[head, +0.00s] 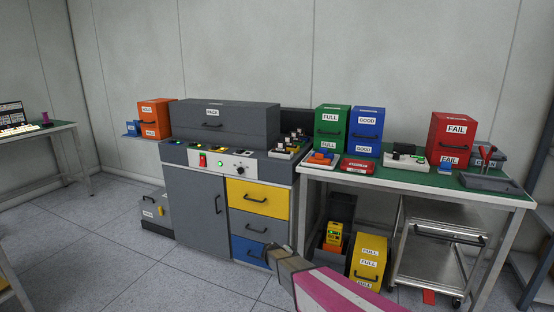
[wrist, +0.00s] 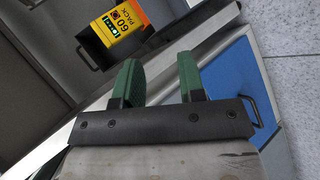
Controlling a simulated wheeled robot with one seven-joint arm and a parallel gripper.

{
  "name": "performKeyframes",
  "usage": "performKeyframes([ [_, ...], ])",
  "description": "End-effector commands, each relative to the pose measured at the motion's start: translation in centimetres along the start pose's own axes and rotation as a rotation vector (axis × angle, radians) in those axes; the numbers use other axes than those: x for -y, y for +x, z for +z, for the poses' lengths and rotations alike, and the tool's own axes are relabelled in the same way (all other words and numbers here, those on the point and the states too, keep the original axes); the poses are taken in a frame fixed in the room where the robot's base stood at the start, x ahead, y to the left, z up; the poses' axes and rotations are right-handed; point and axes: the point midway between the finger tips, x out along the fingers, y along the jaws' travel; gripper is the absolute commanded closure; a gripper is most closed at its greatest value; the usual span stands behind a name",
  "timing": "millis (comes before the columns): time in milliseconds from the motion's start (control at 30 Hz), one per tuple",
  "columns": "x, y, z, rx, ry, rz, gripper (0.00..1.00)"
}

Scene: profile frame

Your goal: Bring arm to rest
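My gripper shows in the wrist view (wrist: 160,80) with two green fingers apart and nothing visible between them. In the head view my arm comes in from the bottom edge, with its grey end (head: 283,262) in front of the cabinet's lower right side. The fingers are too small or hidden there to make out. In the wrist view, a blue drawer front (wrist: 225,80) with a dark handle lies to the right of the fingers. A yellow and orange pack (wrist: 120,28) marked "60 PACK" sits in a dark container beyond the fingers, apart from them.
A grey cabinet (head: 198,210) has yellow, grey and blue drawers. A green-topped table (head: 400,178) at right bears labelled boxes. Under it are a dark bin (head: 342,208), a yellow "FULL" box (head: 368,262) and a metal cart (head: 432,248).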

Motion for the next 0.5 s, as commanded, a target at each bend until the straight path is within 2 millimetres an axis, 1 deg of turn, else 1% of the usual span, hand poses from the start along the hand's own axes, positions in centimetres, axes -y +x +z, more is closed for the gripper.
performKeyframes([
  [33, -2.9, -1.3, 3.9, 0.051, 0.042, -0.053, 0.63],
  [67, -3.9, -1.8, 5.5, 0.079, 0.062, -0.088, 0.63],
  [100, -5.3, -2.5, 7.7, 0.118, 0.092, -0.138, 0.63],
  [167, -7.2, -3.7, 10.9, 0.169, 0.138, -0.217, 0.63],
  [200, -8.3, -4.8, 13.1, 0.202, 0.167, -0.273, 0.63],
  [267, -9.9, -6.5, 16.3, 0.244, 0.214, -0.362, 0.63],
  [300, -10.9, -7.7, 18.4, 0.269, 0.244, -0.423, 0.63],
  [367, -12.1, -9.7, 21.2, 0.298, 0.289, -0.515, 0.63],
  [400, -12.8, -11.1, 22.9, 0.311, 0.316, -0.574, 0.63],
  [500, -14.1, -14.2, 26.2, 0.330, 0.374, -0.707, 0.63],
])
